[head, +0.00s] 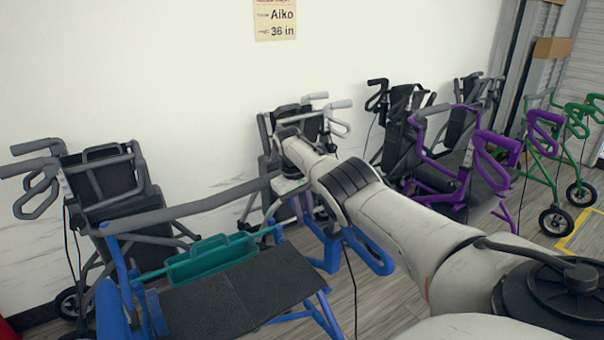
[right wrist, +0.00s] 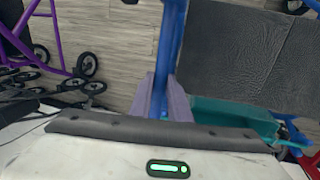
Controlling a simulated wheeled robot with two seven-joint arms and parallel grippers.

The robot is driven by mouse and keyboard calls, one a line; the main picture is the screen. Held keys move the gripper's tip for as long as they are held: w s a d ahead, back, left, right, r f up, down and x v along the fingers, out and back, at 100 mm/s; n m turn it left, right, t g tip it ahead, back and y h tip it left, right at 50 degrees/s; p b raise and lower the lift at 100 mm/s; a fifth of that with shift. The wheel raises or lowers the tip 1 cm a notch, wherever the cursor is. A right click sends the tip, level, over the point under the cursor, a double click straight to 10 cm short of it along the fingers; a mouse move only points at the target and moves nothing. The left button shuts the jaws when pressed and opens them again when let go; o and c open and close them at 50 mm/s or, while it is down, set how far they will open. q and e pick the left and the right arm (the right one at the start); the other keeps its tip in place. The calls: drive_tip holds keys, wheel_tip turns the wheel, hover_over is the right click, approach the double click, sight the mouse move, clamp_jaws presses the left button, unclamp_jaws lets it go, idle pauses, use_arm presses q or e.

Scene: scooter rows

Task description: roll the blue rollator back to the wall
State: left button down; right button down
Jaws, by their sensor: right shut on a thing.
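The blue rollator (head: 240,292) stands in front of me at the lower left of the head view, with a dark seat, a teal basket and a grey curved back bar. My right gripper (head: 303,200) reaches down to its right side and partly hides it. In the right wrist view the pale fingers of my right gripper (right wrist: 171,100) are shut on a blue frame tube (right wrist: 171,45) of the rollator. The dark seat and teal basket lie just right of the tube there. The white wall (head: 150,70) is behind. My left gripper is not in view.
A grey rollator (head: 105,190) stands by the wall at left, and others (head: 400,120) stand along it at centre and right. A purple rollator (head: 465,160) and a green one (head: 548,150) are at right. A sign (head: 275,20) reads Aiko, 36 in.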

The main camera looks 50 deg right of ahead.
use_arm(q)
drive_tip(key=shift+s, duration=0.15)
use_arm(e)
drive_tip(key=shift+w+d+r, duration=0.1)
drive_tip(key=shift+w+r, duration=0.1)
drive_tip(key=shift+w, duration=0.1)
drive_tip(key=c, duration=1.9)
unclamp_jaws()
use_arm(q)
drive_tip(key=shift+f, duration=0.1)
use_arm(e)
drive_tip(key=shift+o, duration=1.2)
drive_tip(key=shift+f, duration=0.1)
